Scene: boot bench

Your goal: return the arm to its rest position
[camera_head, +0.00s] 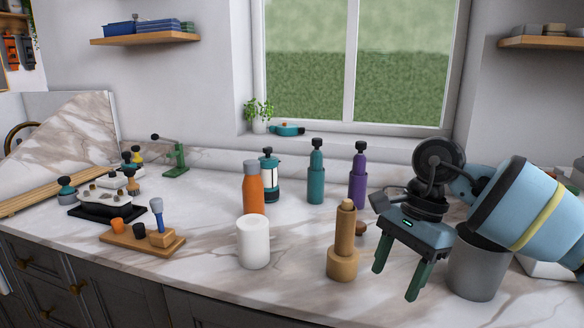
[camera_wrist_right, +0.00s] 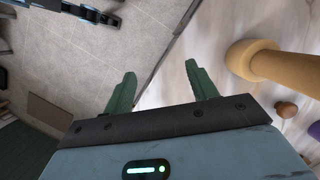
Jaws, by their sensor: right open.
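My right gripper (camera_head: 394,284) is open and empty at the right of the counter, its green fingers pointing down. The right wrist view also shows the open gripper (camera_wrist_right: 160,69), with nothing between its fingers. My blue right arm (camera_head: 530,205) comes in from the right edge. The gripper is just right of a wooden pepper mill (camera_head: 342,255), apart from it in the right wrist view. A grey bin (camera_head: 476,268) stands behind the gripper to the right, partly hidden by my arm. My left gripper does not show in the head view.
A wooden tool stand (camera_head: 130,241) and an espresso-style tray (camera_head: 95,212) are left. The right wrist view shows the floor (camera_wrist_right: 170,40) beyond the counter edge.

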